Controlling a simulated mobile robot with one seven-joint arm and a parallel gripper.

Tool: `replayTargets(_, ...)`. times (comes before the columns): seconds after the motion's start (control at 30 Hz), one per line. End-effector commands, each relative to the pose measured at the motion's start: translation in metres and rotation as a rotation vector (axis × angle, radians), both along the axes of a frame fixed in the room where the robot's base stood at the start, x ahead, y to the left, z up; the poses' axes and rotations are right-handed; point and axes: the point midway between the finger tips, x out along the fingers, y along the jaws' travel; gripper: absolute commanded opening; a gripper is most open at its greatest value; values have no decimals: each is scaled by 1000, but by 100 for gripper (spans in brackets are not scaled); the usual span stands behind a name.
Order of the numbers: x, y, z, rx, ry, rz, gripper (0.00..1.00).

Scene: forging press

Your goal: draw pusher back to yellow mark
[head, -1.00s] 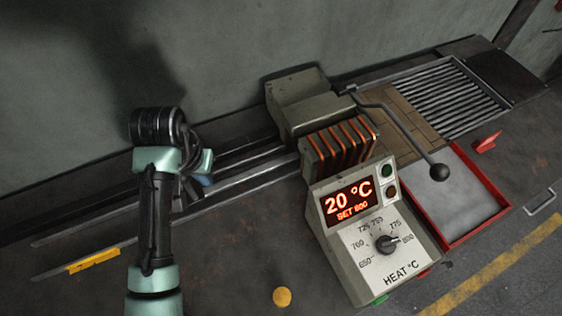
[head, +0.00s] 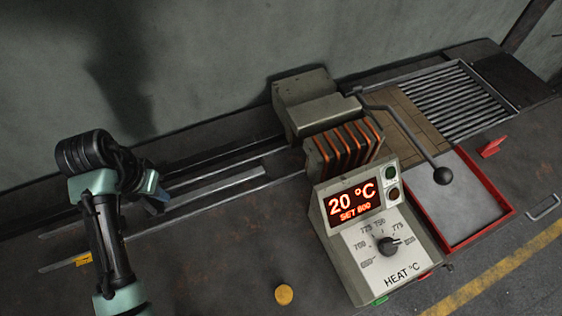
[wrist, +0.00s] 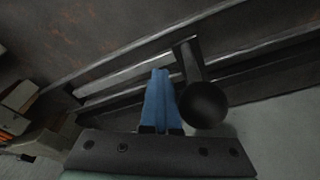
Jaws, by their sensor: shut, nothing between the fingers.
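The pusher shows in the wrist view as a dark post with a round black knob (wrist: 205,104). In the head view its pale bar (head: 225,187) lies along the rails, its right end short of the heater coil. My gripper (wrist: 160,72) has its blue fingers shut together with nothing between them, right beside the post and knob; I cannot tell whether they touch. In the head view the gripper (head: 157,203) is over the rails, and my arm hides the knob. The yellow mark (head: 84,259) is by the left end of the rails, partly hidden by my arm.
The orange heater coil (head: 345,147) and the heat control box (head: 378,235), reading 20 °C, stand right of the rails. A black-knobbed lever (head: 443,175) reaches over a red-rimmed tray (head: 507,213). A wall runs behind the rails. The floor area in front is mostly clear.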

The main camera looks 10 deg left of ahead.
Motion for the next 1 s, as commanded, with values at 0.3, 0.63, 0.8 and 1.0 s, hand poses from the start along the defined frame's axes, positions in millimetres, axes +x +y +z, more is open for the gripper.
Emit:
replayTargets(0.3, -20, 31, 0, 2, 0, 5, 0)
replayTargets(0.63, -41, 61, 0, 1, 0, 4, 0)
replayTargets(0.8, -51, 77, 0, 2, 0, 4, 0)
replayTargets(1.0, -64, 95, 0, 2, 0, 5, 0)
